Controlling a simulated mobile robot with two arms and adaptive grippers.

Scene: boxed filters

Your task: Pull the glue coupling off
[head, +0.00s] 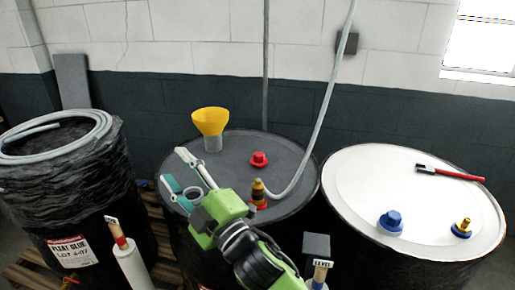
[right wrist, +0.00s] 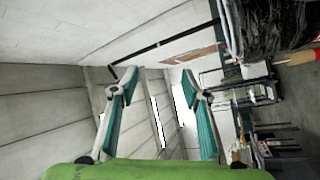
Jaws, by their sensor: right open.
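The coupling (head: 258,189), dark with a brass-coloured band, stands upright on a red fitting (head: 262,205) on the grey middle drum (head: 240,165). A pale grey hose (head: 318,130) runs from it up the wall. My right gripper (head: 176,171), green with teal finger pads, is over the front left of this drum's lid, left of the coupling and apart from it. It is open; the right wrist view shows nothing between its fingers (right wrist: 160,110). My left gripper is not in view.
A yellow funnel (head: 210,121) and a red cap (head: 259,159) are on the middle drum. The white-lidded drum (head: 365,185) at right carries a blue cap (head: 390,222), a blue-and-brass fitting (head: 461,228) and a red-handled tool (head: 450,173). A wrapped drum (head: 85,180) with coiled hose (head: 55,135) stands left.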

